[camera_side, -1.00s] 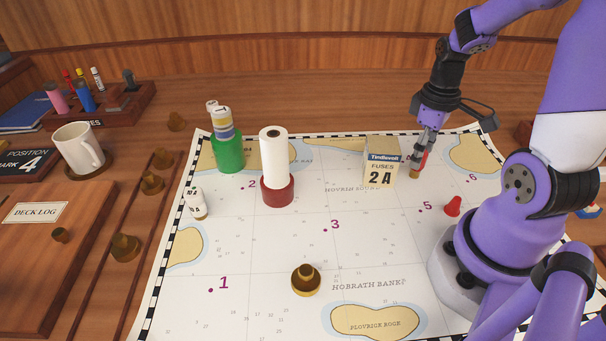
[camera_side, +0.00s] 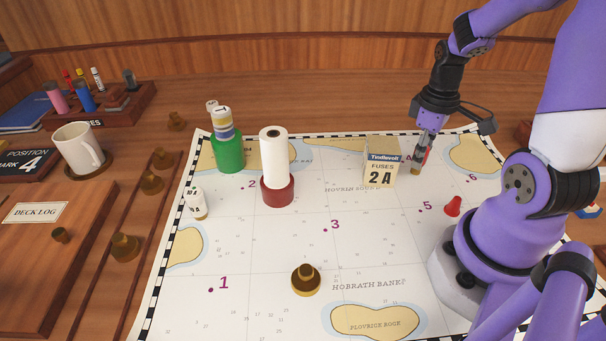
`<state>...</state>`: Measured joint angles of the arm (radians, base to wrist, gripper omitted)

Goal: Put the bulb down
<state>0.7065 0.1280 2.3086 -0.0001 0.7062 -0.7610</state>
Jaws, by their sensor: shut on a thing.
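My gripper (camera_side: 420,160) points down over the far right part of the chart, just right of the fuse box (camera_side: 380,172). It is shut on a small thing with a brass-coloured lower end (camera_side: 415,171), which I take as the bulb. The fingers hide most of it. Its lower end is at or very near the chart; I cannot tell whether it touches.
The chart (camera_side: 265,245) covers the table. A white roll in a red holder (camera_side: 277,190), a green container (camera_side: 229,155), a small white bottle (camera_side: 196,203), a brass weight (camera_side: 306,280) and a red cone (camera_side: 453,206) stand on it. The chart's middle is mostly clear.

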